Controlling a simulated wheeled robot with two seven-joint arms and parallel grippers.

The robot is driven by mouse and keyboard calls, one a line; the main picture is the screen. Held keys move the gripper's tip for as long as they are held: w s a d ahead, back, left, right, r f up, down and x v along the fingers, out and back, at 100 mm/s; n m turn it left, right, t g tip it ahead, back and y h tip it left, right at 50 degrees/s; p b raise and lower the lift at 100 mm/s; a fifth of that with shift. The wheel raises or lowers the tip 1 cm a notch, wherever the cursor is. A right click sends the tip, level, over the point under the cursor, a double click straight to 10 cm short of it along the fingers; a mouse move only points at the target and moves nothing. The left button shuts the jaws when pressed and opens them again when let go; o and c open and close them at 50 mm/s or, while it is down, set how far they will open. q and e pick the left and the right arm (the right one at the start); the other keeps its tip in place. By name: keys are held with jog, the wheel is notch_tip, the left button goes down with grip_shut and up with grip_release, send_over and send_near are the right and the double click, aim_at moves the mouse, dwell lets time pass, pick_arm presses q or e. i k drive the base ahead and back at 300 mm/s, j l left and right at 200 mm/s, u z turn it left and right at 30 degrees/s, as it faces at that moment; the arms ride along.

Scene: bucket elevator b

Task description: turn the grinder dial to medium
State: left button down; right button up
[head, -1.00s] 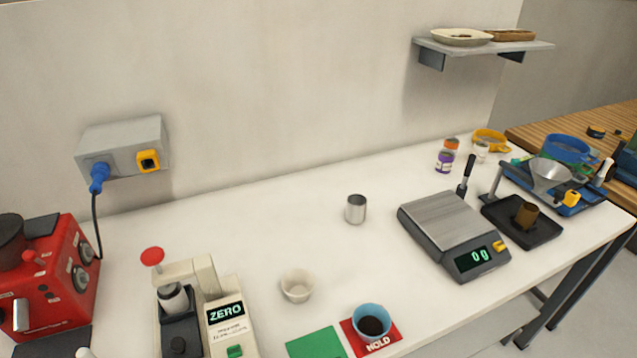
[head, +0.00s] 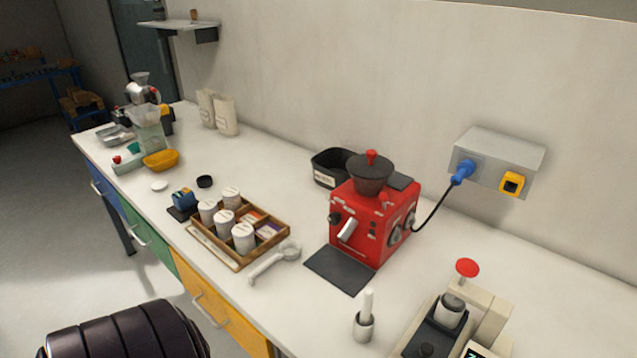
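A red machine with a dark hopper on top, which looks like the grinder (head: 372,215), stands on the white bench right of centre in the head view. Round grey dials (head: 395,236) are on its right-hand side, seen at a slant. Their markings are too small to read, so I cannot tell the setting. A silver lever sticks out of its front, above a dark mat. Neither of my grippers is in view. A black ribbed part, apparently of my own arm, shows at the bottom left.
A wall socket box (head: 497,160) feeds a blue-plugged cable to the red machine. A wooden tray (head: 222,252) of white canisters and a pale scoop (head: 274,262) lie to its left.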

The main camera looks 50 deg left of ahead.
aim_at(333, 218)
jog(key=u, duration=1.2)
